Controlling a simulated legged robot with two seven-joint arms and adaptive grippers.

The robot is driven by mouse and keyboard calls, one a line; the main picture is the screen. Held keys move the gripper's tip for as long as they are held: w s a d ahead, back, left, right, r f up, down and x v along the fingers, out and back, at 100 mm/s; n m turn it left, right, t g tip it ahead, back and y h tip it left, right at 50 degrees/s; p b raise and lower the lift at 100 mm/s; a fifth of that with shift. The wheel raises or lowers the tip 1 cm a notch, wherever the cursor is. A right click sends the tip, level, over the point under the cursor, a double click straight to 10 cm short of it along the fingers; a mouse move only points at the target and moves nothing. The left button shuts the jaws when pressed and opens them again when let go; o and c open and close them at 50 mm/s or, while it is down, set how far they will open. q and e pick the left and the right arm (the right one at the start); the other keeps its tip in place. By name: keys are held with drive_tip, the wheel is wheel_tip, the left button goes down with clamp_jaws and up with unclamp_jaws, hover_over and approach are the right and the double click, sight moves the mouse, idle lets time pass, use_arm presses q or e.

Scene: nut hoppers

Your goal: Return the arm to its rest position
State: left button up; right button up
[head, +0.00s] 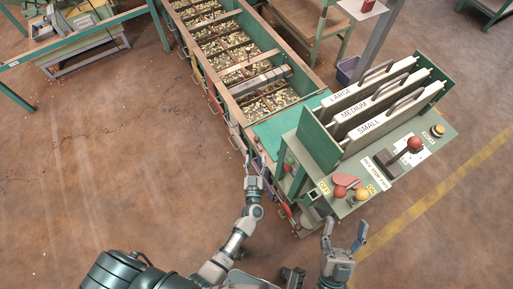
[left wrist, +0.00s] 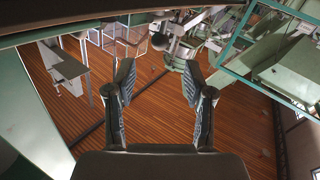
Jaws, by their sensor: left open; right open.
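My left arm reaches up from the bottom of the head view. Its gripper (head: 254,168) is near the left side of the green machine, by the end of the hopper row. In the left wrist view the same gripper (left wrist: 158,80) has its two fingers apart with nothing between them. My right gripper (head: 345,232) is low in the head view, in front of the machine's control panel. Its fingers are spread and it is empty.
The green machine (head: 307,148) carries lever slots marked LARGE, MEDIUM and SMALL, a red-knobbed lever (head: 414,144) and coloured buttons. A long hopper row (head: 213,92) of nuts runs behind it. Brown floor (head: 100,150) is clear on the left.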

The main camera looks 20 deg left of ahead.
use_arm(q)
drive_tip(key=shift+v, duration=1.05)
